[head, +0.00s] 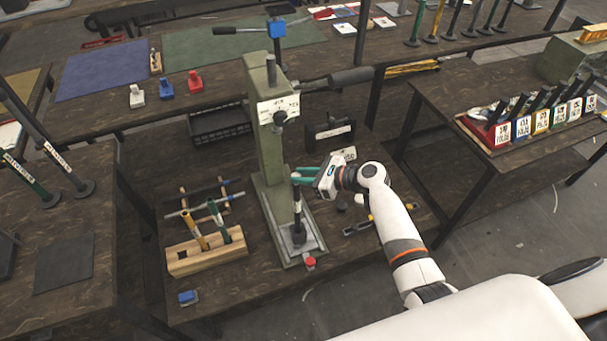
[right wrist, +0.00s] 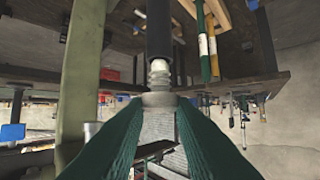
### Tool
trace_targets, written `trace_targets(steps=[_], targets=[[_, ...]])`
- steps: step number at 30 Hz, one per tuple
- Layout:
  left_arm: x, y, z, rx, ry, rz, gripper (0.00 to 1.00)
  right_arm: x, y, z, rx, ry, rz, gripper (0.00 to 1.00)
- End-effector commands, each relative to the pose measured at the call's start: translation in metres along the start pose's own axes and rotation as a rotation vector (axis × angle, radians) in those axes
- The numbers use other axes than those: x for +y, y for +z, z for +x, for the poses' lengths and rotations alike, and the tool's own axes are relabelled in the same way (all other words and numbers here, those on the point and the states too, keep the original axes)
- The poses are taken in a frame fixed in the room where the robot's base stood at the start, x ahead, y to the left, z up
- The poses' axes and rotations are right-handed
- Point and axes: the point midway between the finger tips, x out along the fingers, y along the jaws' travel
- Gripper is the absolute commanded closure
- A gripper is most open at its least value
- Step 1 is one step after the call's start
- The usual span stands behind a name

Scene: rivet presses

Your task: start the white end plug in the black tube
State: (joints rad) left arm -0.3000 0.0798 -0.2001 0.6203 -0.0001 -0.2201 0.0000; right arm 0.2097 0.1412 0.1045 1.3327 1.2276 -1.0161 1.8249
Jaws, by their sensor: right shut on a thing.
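The black tube (head: 298,228) stands upright on the base of the green press in the head view. It also shows in the right wrist view (right wrist: 159,32), coming from the top edge. My right gripper (head: 298,176) is at the tube's upper end, its green fingers shut on the white end plug (right wrist: 158,74). The plug's pale flange (right wrist: 158,99) is between the fingertips. Its ribbed part lies in line with the tube and meets the tube's end; several ribs show outside. I cannot tell whether its tip is inside. My left gripper is not in view.
The press column (head: 263,130) stands close left of my right gripper, with a long lever handle (head: 345,79) above. A wooden rack (head: 207,254) with tools stands left of the press base. A red-topped piece (head: 310,262) is at the base's front.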

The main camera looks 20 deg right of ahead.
Motion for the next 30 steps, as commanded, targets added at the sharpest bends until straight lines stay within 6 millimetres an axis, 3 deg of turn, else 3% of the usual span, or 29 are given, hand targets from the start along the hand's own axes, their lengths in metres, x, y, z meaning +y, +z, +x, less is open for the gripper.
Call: trace_targets(steps=[25,26,30], targets=[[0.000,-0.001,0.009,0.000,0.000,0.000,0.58,0.000,0.015,0.006,-0.002,0.000,0.001,0.98],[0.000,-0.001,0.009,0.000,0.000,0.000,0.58,0.000,0.015,0.006,-0.002,0.000,0.001,0.72],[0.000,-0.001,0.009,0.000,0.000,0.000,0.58,0.000,0.014,0.006,-0.001,0.000,0.000,0.51]])
